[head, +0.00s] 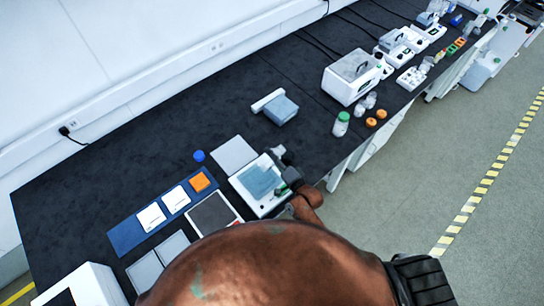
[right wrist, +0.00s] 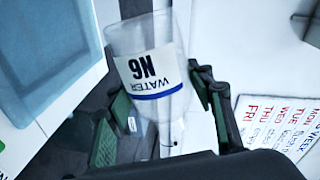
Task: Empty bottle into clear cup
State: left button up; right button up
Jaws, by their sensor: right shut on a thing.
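My right gripper (right wrist: 162,120) is shut on a clear bottle (right wrist: 172,100) with a white label reading WATER and a blue stripe. The bottle's wide end points to the top of the right wrist view and it narrows between the green finger pads. I see no liquid in it. In the head view, the right gripper (head: 289,174) is at the right edge of a white tray-like unit with a translucent bluish square vessel (head: 259,181). That vessel also shows at the upper left in the right wrist view (right wrist: 40,55). I cannot tell which vessel is the clear cup. My left gripper is out of view.
A blue cap (head: 199,155) lies on the dark bench. A blue mat (head: 126,236) holds white squares and an orange one. Small clear jars (head: 370,100), a green-capped bottle (head: 341,124) and a white instrument (head: 351,77) stand farther right. The bench behind is mostly clear.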

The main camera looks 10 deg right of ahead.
jog(key=shift+w+d+m, duration=0.1)
jog(key=shift+m, duration=0.2)
jog(key=shift+m, duration=0.5)
jog(key=shift+w+d+m+y, duration=0.1)
jog(key=shift+d+m+y, duration=0.15)
jog(key=shift+m, duration=0.25)
jog(key=shift+a, duration=0.1)
jog(key=shift+m, duration=0.4)
jog(key=shift+w+d+m+y, duration=0.15)
jog(key=shift+d+m+y, duration=0.15)
jog(key=shift+m, duration=0.2)
